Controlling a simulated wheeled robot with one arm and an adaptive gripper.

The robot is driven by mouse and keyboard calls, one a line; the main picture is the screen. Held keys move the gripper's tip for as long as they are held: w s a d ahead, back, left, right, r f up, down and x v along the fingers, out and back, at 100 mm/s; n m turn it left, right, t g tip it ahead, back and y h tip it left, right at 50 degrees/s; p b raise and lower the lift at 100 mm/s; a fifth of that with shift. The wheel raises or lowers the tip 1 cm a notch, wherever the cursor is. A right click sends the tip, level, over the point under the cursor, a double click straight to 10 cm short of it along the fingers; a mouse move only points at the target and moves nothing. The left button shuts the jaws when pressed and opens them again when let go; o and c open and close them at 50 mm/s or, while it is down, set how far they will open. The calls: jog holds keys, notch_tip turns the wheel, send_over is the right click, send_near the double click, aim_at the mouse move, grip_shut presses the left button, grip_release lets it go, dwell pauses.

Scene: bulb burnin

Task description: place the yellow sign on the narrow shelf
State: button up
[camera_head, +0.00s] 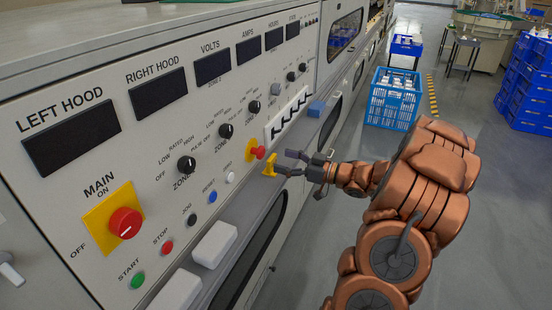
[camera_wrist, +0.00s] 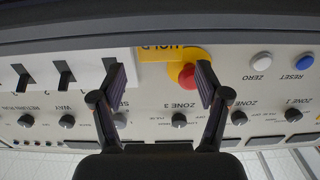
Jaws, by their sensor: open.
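The small yellow sign (camera_head: 269,166) stands upright on the narrow grey shelf (camera_head: 252,197) that runs along the control panel. In the wrist view, which is upside down, the yellow sign (camera_wrist: 158,53) shows dark lettering, partly cut off, and its base is near the dark shelf edge (camera_wrist: 80,30). My gripper (camera_head: 287,163) is open just right of the sign in the head view. In the wrist view, my gripper (camera_wrist: 162,80) has its fingertips spread apart with the sign beyond and between them. I see no clear contact with the sign.
A red button (camera_head: 258,153) on a yellow plate is close behind the sign. Knobs and switches line the panel. White blocks (camera_head: 214,244) and a blue block (camera_head: 316,109) sit along the shelf. Blue crates (camera_head: 394,98) stand on the floor beyond my arm.

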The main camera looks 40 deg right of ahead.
jog(key=v, duration=0.7)
jog(key=shift+s+d+p, duration=0.15)
jog(key=shift+s+p, duration=0.15)
jog(key=shift+p, duration=0.05)
dwell(0.4)
